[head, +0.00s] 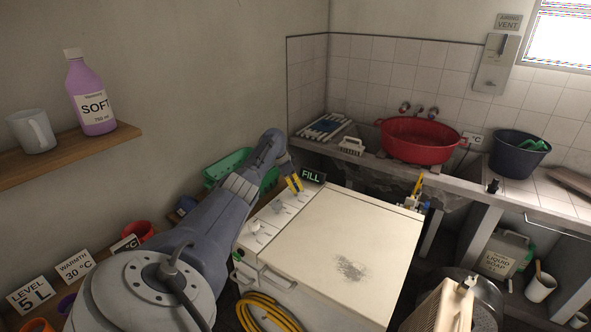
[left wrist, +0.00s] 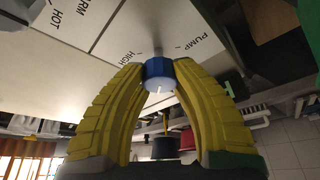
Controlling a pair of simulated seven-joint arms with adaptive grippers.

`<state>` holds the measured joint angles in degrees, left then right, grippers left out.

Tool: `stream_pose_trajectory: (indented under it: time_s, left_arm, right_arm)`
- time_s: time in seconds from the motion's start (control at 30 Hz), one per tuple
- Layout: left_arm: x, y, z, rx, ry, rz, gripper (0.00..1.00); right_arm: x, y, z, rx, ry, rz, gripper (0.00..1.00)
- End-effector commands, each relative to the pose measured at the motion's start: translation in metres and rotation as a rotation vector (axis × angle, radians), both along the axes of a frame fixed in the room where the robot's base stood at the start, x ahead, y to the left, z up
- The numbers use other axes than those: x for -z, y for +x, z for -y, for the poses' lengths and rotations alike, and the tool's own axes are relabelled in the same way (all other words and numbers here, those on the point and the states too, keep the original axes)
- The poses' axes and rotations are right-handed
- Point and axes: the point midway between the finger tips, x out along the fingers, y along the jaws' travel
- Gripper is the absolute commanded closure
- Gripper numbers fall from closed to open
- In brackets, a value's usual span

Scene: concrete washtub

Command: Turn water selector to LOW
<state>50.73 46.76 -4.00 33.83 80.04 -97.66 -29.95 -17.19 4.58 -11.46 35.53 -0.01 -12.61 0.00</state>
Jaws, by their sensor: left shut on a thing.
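The washer's control strip (head: 262,228) runs along the left side of its cream top, with small knobs and a lit FILL display (head: 312,175) at the far end. My left gripper (head: 295,183) is at the far end of this strip, beside the display. In the left wrist view its yellow fingers (left wrist: 158,75) are shut on a blue knob (left wrist: 158,69) with a pale face, one finger on each side. The panel near the knob reads HIGH (left wrist: 130,58) and PUMP (left wrist: 201,46). A LOW mark and the knob's exact setting cannot be made out. My right gripper is not visible.
The washer's flat lid (head: 350,235) is clear. A red basin (head: 416,139) and a dark bucket (head: 517,153) stand on the counter behind. A yellow hose (head: 268,312) lies at the washer's front. Cards read LEVEL 5 L (head: 31,295) and WARMTH 30 °C (head: 74,267).

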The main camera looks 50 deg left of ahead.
Motion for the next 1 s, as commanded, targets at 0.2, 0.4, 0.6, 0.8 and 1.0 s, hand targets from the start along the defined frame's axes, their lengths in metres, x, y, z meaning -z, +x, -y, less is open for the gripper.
stream_pose_trajectory:
  time_s: [0.2, 0.4, 0.6, 0.8, 1.0]
  left_arm:
    - [-0.0015, 0.0024, 0.0014, 0.04, -0.002, 0.006, 1.0]
    - [-0.0014, 0.0026, 0.0017, 0.049, -0.001, 0.006, 1.0]
    - [-0.0013, 0.0026, 0.0018, 0.05, -0.003, 0.006, 1.0]
    - [-0.0009, 0.0022, 0.0017, 0.05, -0.002, 0.005, 0.55]
    - [-0.0004, 0.0012, 0.0009, 0.049, -0.001, 0.002, 0.43]
  right_arm:
    - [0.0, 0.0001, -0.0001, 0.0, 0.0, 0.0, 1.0]
    - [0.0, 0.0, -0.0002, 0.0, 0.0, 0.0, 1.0]
    - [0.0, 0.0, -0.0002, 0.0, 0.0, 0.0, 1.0]
    - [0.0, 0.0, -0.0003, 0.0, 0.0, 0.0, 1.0]
    - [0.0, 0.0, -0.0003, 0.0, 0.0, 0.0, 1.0]
